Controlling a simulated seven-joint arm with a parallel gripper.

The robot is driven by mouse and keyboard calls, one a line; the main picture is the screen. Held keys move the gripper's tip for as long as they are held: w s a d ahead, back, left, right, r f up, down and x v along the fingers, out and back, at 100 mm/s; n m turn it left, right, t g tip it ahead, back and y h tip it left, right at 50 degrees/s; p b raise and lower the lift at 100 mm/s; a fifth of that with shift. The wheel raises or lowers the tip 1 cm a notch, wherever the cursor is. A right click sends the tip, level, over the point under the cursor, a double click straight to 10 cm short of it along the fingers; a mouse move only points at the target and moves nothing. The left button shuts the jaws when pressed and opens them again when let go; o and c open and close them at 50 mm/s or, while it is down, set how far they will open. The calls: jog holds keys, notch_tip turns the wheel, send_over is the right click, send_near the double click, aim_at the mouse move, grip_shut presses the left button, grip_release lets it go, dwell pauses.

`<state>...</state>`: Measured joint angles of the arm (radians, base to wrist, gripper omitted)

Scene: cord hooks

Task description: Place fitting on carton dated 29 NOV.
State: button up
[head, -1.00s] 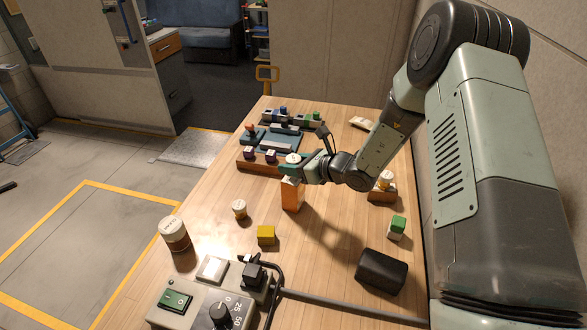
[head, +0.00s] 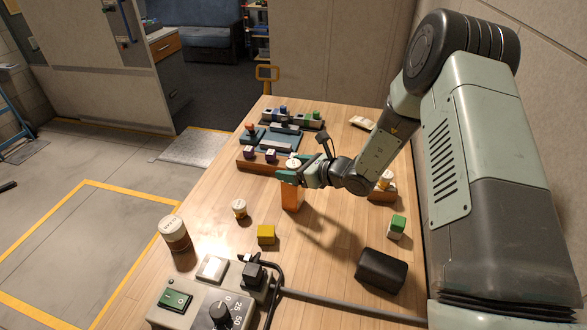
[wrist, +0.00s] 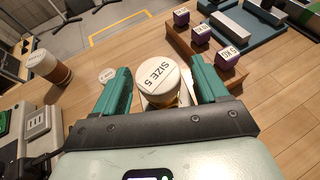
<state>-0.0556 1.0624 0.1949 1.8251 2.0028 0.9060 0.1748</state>
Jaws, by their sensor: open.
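A jar-like fitting with a white cap marked SIZE 5 (wrist: 160,80) and an amber body stands between the fingers of my gripper (wrist: 160,92). The fingers are open, with visible room on both sides of the cap. In the head view the white cap (head: 293,162) shows at my gripper (head: 297,170), just above an orange carton (head: 291,197). The fitting appears to stand on this carton, but the fingers hide the contact. No date is readable on the carton. A similar small white-capped jar (head: 239,208) stands apart, and another (head: 385,180) is on a block at right.
A rack with purple weights (head: 271,156) and a blue tray lies behind the gripper. A yellow cube (head: 266,234), a green-and-white block (head: 397,227), a dark case (head: 381,270) and a lidded cup (head: 174,234) stand nearer. A control box (head: 205,300) with a cable is in front.

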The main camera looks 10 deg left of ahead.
jog(key=v, duration=1.2)
jog(key=s+r+n+g+h, duration=0.1)
jog(key=s+r+n+g, duration=0.1)
jog(key=s+r+n, duration=0.5)
jog(key=s+r+n+g+h, duration=0.2)
jog(key=s+r+n, duration=0.3)
jog(key=r, duration=0.5)
jog(key=s+d+r+n+t+h, duration=0.2)
jog(key=s+d+r+n+h, duration=0.2)
jog(key=s+d, duration=0.4)
jog(key=s+d+r+n+t+h, duration=0.2)
jog(key=s+d+r+n+h, duration=0.3)
jog(key=s+d+r+n, duration=0.1)
jog(key=shift+s+d+r+n+t+h, duration=0.3)
jog(key=shift+s+d+r+n, duration=0.15)
jog(key=shift+s+d, duration=0.6)
